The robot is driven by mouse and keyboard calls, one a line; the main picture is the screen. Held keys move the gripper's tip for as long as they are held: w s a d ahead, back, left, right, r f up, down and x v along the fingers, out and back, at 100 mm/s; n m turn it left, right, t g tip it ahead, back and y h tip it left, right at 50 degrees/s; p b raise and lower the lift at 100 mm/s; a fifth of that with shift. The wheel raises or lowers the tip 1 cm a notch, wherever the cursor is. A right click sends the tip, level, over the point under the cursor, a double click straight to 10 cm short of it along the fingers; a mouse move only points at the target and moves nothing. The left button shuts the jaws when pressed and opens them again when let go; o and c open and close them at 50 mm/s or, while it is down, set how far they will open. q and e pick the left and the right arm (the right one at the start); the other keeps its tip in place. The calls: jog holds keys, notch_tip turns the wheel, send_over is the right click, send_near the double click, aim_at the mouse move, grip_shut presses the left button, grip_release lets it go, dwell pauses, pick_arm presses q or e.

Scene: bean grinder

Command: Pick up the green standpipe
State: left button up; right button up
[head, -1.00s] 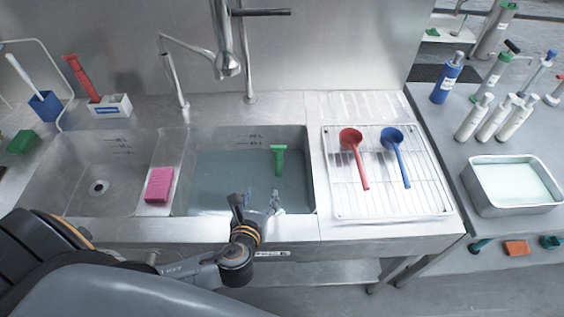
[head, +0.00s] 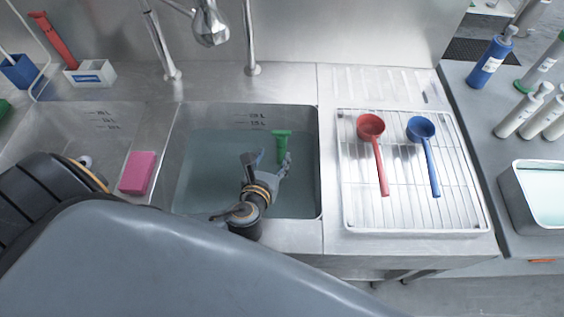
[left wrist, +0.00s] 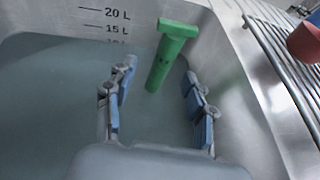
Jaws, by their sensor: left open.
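The green standpipe (head: 282,145) stands upright in the water-filled right sink basin (head: 194,185), with a T-shaped top. In the left wrist view the standpipe (left wrist: 168,58) is ahead of my left gripper, roughly between the lines of its fingers and a little apart from them. My left gripper (head: 267,160) is open and empty, reaching down into the basin just in front of the standpipe. In the left wrist view its two blue-padded fingers (left wrist: 160,98) are spread. The lower end of the standpipe is under water. My right gripper does not show.
A red ladle (head: 371,128) and a blue ladle (head: 421,130) lie on the wire drying rack (head: 400,218) to the right. A pink sponge (head: 138,172) rests on the divider to the left. A faucet (head: 210,25) hangs above the sink's back. Basin walls surround my left gripper.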

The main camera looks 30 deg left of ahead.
aim_at(280, 149)
pick_arm(q)
jog(key=x, duration=0.5)
jog(key=d+x, duration=0.1)
jog(key=x, duration=0.1)
jog(key=shift+w+a+f, duration=0.15)
jog(key=shift+w+f, duration=0.15)
jog(key=shift+f, duration=0.25)
grip_shut()
